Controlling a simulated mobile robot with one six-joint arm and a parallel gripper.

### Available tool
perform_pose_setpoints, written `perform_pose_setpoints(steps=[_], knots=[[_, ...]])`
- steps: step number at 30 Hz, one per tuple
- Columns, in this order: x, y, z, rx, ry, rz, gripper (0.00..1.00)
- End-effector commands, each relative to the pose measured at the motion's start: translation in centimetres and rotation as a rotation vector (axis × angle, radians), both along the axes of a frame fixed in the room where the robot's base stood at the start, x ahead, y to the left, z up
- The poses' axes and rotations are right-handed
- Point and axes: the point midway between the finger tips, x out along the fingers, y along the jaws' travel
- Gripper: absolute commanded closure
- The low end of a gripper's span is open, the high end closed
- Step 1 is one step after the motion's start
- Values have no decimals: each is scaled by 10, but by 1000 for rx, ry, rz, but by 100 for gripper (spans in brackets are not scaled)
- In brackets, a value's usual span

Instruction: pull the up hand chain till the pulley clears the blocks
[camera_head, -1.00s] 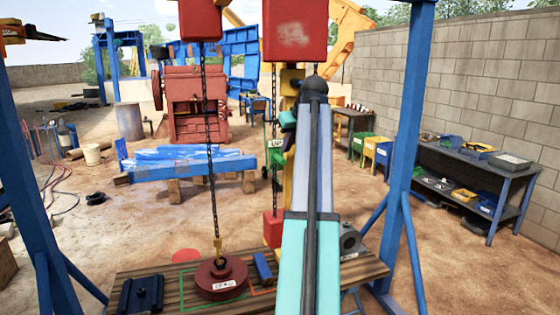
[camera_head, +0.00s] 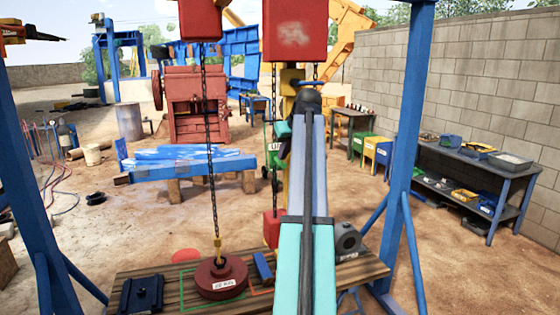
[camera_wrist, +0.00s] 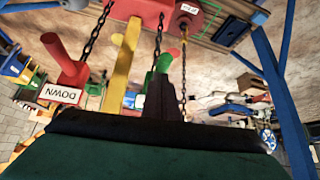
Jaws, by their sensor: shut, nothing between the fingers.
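The red pulley (camera_head: 221,278) sits low at the wooden bench, under a yellow hook (camera_head: 217,245) on a dark chain; I cannot tell whether it touches the wood. A small blue block (camera_head: 262,266) is beside it. The green UP handle (camera_head: 273,148) is partly hidden by my arm; a green handle also shows in the wrist view (camera_wrist: 163,66). A red handle with a DOWN tag (camera_wrist: 58,94) is left of it there. My gripper (camera_wrist: 160,98) is shut and empty, its dark fingers close to the green handle; contact is unclear. Its tips are hidden in the head view.
A red hoist box (camera_head: 294,28) hangs above my arm. Blue frame posts (camera_head: 397,150) stand either side. A dark block (camera_head: 141,294) and a grey bored block (camera_head: 346,240) are at the bench ends.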

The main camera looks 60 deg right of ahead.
Motion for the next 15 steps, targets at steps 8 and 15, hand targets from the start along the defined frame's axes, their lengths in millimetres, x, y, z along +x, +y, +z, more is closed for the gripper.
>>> perform_pose_setpoints(steps=[8,15], knots=[[-1,1,-19,3,3,0,100],[-1,1,-38,2,3,-1,100]])
